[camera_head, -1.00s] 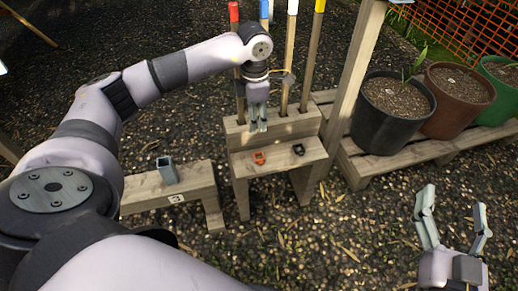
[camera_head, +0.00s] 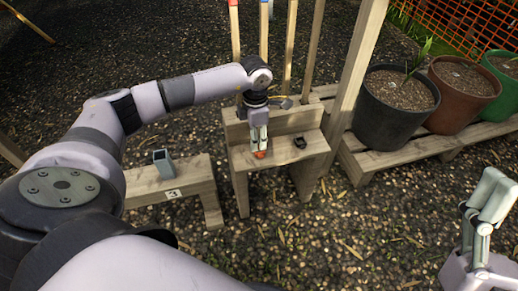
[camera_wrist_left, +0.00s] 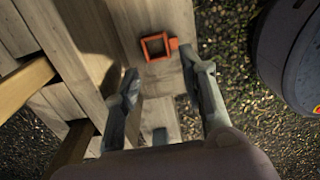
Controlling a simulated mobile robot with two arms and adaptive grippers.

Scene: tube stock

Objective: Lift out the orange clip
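The orange clip (camera_head: 260,155) lies on the lower step of the wooden bench (camera_head: 240,162). In the left wrist view the orange clip (camera_wrist_left: 147,52) is a small square frame with a tab on its right side. My left gripper (camera_head: 259,146) points down over the clip and partly hides it in the head view. In the left wrist view its fingers (camera_wrist_left: 160,64) are apart, with the clip just past the tips and nothing visibly held. My right gripper (camera_head: 487,205) is far off at the right, seen side-on, so its opening is unclear.
A black clip (camera_head: 299,142) lies on the same step to the right. Wooden poles (camera_head: 289,45) stand behind the step. A black pot (camera_head: 390,115) stands on slats at right.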

